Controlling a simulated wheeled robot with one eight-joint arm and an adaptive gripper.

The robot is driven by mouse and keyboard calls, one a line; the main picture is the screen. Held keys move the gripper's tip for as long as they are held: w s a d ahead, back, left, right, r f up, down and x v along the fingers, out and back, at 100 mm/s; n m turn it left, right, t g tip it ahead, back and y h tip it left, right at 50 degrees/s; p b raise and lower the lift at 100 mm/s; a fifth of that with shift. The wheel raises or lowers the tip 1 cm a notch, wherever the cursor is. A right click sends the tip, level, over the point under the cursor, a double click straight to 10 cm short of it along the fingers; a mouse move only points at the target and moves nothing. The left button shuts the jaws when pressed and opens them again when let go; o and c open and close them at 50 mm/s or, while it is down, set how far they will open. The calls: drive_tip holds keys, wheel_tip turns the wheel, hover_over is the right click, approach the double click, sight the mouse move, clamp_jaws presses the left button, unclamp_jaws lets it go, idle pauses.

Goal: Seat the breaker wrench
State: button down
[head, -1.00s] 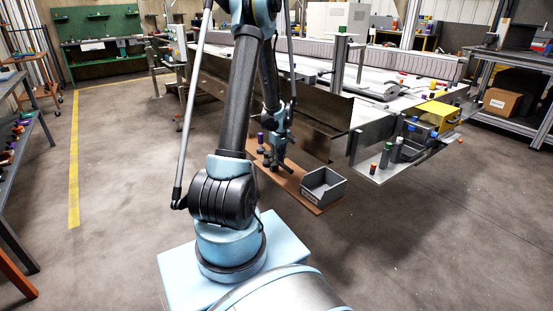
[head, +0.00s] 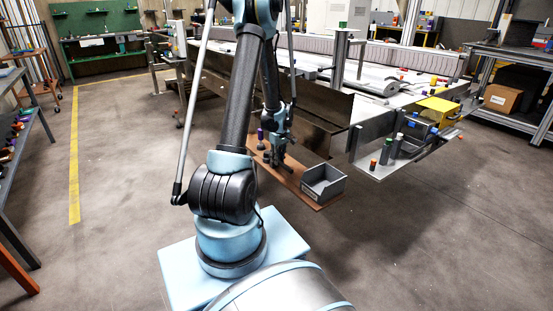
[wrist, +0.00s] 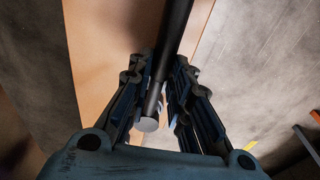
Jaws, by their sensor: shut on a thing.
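My gripper (head: 278,160) is low over the brown board at the front of the conveyor frame. In the wrist view my gripper (wrist: 158,100) is shut on a dark rod, which I take to be the breaker wrench (wrist: 172,45). The rod runs from between the fingers up past the top edge of the picture, and its grey round end (wrist: 149,124) faces the camera. Its far end is out of the wrist view. In the head view I cannot make the wrench out against my dark gripper. No seat for it can be told apart.
The brown board (head: 290,181) carries a grey open bin (head: 323,183) at its right end and a small purple-topped item (head: 261,138) at left. Floor in front is clear.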

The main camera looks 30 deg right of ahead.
drive_tip(key=c, duration=1.4)
unclamp_jaws()
wheel_tip(320, 180, up, 12)
drive_tip(key=s, duration=0.1)
drive_tip(key=shift+s, duration=0.15)
drive_tip(key=shift+f, duration=0.1)
